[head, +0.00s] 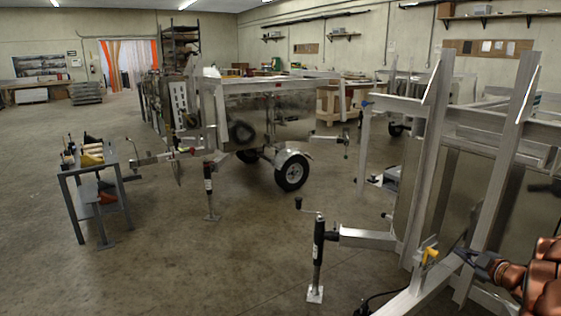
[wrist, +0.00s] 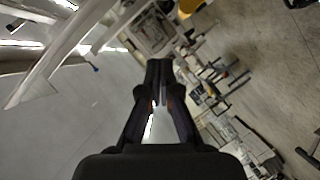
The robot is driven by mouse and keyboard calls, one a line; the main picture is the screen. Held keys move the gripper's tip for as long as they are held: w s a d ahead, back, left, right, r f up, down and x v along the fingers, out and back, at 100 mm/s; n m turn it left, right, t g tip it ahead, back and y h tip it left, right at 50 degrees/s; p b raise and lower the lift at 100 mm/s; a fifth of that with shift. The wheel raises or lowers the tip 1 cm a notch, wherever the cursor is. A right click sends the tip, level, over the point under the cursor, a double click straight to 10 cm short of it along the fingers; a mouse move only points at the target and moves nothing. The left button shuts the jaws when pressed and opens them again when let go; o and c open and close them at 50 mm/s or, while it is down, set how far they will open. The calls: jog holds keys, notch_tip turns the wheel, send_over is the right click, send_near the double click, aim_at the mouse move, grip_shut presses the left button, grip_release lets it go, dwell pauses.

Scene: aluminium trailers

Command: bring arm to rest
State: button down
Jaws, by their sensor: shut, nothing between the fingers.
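My arm, in copper-coloured links, reaches in at the lower right of the head view. My gripper (head: 470,257) is dark and points left over the front end of the nearest aluminium trailer (head: 437,150). In the wrist view my gripper (wrist: 159,66) has its two black fingertips together, with nothing held between them. A small yellow part (head: 429,255) sits on the trailer frame just left of the gripper in the head view. I cannot tell how far the fingertips are from the frame.
A black jack (head: 318,250) with a crank stands at the near trailer's tongue. A second trailer (head: 245,110) with a wheel (head: 292,172) stands further back. A small metal table (head: 88,175) with tools is at the left. Concrete floor (head: 215,265) between them is clear.

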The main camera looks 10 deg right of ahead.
notch_tip(320, 180, up, 6)
jog(key=m+g+h, duration=0.3)
jog(key=m+h, duration=0.2)
jog(key=h, duration=0.1)
jog(key=s+a+r+m+g+h, duration=0.1)
jog(key=s+a+m+g+h, duration=0.1)
jog(key=s+a+m+g, duration=0.4)
jog(key=s+a+f+g+y, duration=0.3)
jog(key=s+a+g+y, duration=0.1)
jog(key=s+a, duration=1.35)
jog(key=s+a+f+g+y, duration=0.3)
jog(key=s+a+g, duration=0.1)
jog(key=s+a, duration=1.35)
notch_tip(320, 180, up, 13)
jog(key=w+p, duration=0.2)
jog(key=p, duration=1.1)
jog(key=shift+a+r+m, duration=0.15)
jog(key=shift+a+m, duration=0.15)
